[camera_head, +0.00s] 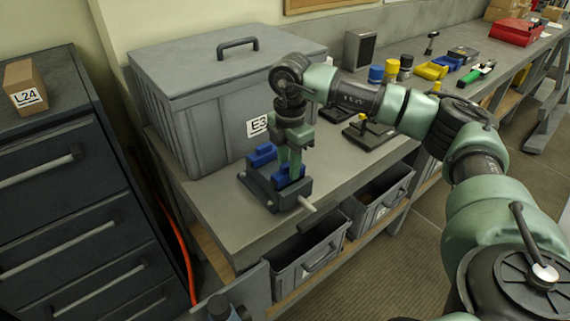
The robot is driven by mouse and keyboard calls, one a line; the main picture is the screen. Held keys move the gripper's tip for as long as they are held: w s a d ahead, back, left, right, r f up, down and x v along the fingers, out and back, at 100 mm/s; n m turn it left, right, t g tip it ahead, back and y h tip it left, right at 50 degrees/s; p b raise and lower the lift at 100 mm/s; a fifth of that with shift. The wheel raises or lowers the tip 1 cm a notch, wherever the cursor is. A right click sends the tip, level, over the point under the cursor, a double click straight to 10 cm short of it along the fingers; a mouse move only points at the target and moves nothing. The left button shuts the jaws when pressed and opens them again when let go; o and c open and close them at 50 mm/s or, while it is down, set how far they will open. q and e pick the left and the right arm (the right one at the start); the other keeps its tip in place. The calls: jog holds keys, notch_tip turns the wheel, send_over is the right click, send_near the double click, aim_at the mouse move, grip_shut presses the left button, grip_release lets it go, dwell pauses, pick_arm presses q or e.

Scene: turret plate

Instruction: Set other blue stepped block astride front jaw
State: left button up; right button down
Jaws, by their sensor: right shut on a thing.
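A dark vise (258,189) stands on the grey bench, with a light handle rod (307,205) at its front. One blue stepped block (263,154) sits on the vise's rear jaw, at the left. The other blue stepped block (280,181) is at the front jaw, under my right gripper (290,166). The right gripper points down and is shut on this block. The fingers hide part of the block, and I cannot tell whether it is fully seated on the jaw.
A large grey lidded bin (190,105) labelled E3 stands right behind the vise. A dark fixture with a yellow knob (368,133) lies to the right. Open grey drawers (310,256) stand below the bench. Blue and yellow cylinders and tools lie farther right.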

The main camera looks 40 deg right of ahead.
jog(key=shift+f, duration=0.25)
dwell(0.4)
jog(key=c, duration=1)
grip_release()
jog(key=shift+c, duration=0.2)
notch_tip(320, 180, up, 8)
jog(key=shift+b, duration=1)
